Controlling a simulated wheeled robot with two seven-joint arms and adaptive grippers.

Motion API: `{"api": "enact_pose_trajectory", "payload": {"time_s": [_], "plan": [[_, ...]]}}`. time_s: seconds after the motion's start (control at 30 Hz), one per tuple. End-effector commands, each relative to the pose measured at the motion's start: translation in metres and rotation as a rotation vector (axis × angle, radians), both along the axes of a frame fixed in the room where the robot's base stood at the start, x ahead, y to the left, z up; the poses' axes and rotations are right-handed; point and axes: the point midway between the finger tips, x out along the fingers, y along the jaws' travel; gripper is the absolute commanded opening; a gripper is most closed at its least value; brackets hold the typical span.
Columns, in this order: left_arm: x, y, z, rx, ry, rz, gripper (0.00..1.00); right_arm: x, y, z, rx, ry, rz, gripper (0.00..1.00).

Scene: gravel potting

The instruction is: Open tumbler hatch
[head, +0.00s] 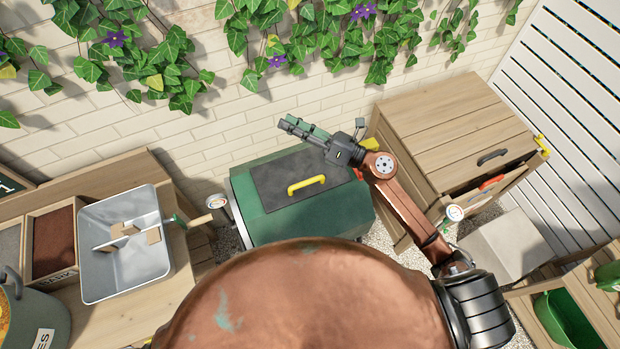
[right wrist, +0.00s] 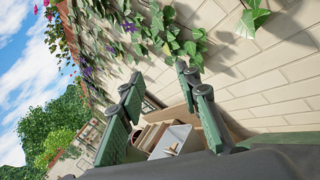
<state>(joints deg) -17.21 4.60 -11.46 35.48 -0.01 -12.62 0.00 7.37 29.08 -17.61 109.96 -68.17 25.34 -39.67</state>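The green tumbler (head: 335,217) stands in the middle of the head view, against the brick wall side. Its dark hatch (head: 270,193) lies flat on top and looks closed. A yellow handle (head: 306,185) sits on the hatch. My right gripper (head: 290,126) is above and behind the hatch, pointing left, apart from the handle. In the right wrist view its two green-padded fingers (right wrist: 160,105) are spread wide with nothing between them. My left gripper is not in view.
A wooden cabinet (head: 450,125) with a partly open drawer stands right of the tumbler. A metal tray (head: 125,270) with small blocks is on the left bench. A trowel (head: 195,221) lies at that bench's edge. A green bin (head: 565,318) is at lower right. Ivy (head: 370,45) hangs on the wall.

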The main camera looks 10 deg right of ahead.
Motion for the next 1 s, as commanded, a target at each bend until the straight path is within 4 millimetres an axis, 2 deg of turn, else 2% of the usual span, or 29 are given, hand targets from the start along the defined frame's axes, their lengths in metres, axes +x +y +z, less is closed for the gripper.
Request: {"api": "enact_pose_trajectory", "payload": {"time_s": [0.03, 0.1, 0.17, 0.23, 0.33, 0.4, 0.5, 0.6, 0.7, 0.83, 1.0], "plan": [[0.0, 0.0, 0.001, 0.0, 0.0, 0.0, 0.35, -0.01, 0.019, -0.006, -0.136, -0.078, 0.077, 0.31], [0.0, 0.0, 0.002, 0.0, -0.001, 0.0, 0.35, -0.026, 0.04, -0.027, -0.336, -0.181, 0.191, 0.31], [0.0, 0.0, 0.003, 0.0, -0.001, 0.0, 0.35, -0.037, 0.05, -0.05, -0.508, -0.261, 0.288, 0.31], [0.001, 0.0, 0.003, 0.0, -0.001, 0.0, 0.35, -0.046, 0.049, -0.081, -0.71, -0.338, 0.397, 0.31], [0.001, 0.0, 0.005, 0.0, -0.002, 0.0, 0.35, -0.052, 0.03, -0.123, -0.982, -0.417, 0.544, 0.31], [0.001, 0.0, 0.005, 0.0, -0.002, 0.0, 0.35, -0.051, 0.008, -0.146, -1.147, -0.446, 0.633, 0.31], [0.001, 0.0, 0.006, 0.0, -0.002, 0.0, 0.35, -0.048, -0.025, -0.167, -1.333, -0.46, 0.736, 0.31], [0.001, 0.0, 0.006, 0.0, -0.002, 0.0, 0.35, -0.044, -0.052, -0.178, -1.456, -0.455, 0.805, 0.31], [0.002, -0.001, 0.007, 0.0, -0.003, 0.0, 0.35, -0.043, -0.067, -0.184, -1.521, -0.448, 0.843, 0.31], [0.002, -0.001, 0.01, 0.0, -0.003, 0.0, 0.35, -0.042, -0.069, -0.193, -1.539, -0.442, 0.858, 0.31], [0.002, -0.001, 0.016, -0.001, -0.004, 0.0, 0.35, -0.04, -0.057, -0.216, -1.535, -0.44, 0.858, 0.31]]}}
